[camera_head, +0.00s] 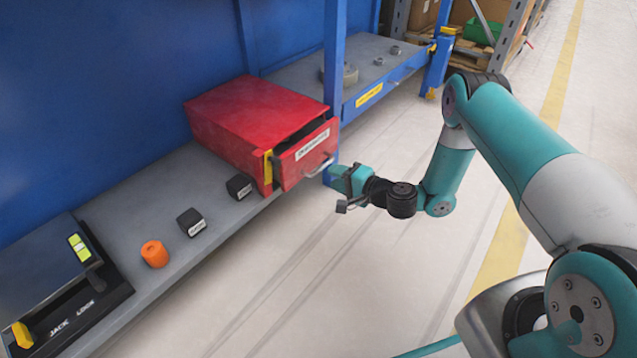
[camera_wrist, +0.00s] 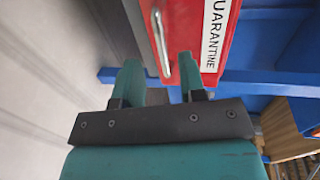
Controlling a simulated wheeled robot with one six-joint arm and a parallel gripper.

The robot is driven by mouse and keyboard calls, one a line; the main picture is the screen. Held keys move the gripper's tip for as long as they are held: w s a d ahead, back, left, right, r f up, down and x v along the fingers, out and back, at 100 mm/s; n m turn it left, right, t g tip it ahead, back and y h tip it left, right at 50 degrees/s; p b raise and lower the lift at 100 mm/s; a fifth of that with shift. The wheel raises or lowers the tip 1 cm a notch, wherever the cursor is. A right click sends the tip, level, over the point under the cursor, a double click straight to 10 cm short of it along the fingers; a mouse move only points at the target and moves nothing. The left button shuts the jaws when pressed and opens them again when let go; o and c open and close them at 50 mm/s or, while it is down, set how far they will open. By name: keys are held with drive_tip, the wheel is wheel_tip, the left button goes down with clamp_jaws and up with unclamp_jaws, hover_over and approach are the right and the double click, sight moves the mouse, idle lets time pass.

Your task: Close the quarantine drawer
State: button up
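The red quarantine drawer (camera_head: 306,158) stands partly pulled out of its red cabinet (camera_head: 235,115), with a dark gap showing behind its front. Its label (camera_wrist: 214,35) reads "QUARANTINE" in the wrist view. A metal bar handle (camera_wrist: 160,42) is on the drawer front and also shows in the head view (camera_head: 319,168). My gripper (camera_head: 336,172) is just in front of the drawer front, beside the handle. In the wrist view my gripper's two teal fingers (camera_wrist: 160,68) are apart. The handle appears between their tips; whether they touch it I cannot tell.
The cabinet sits on a grey shelf (camera_head: 222,218) with small black blocks (camera_head: 191,222) and an orange piece (camera_head: 154,254). A blue post (camera_head: 335,65) stands close beside the drawer. The floor in front is clear.

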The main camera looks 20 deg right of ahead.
sight(320, 171)
drive_tip(key=b+x, duration=0.3)
drive_tip(key=x, duration=0.3)
drive_tip(key=shift+w+a, duration=0.25)
drive_tip(key=shift+w, duration=0.05)
drive_tip(key=shift+c, duration=0.4)
clamp_jaws()
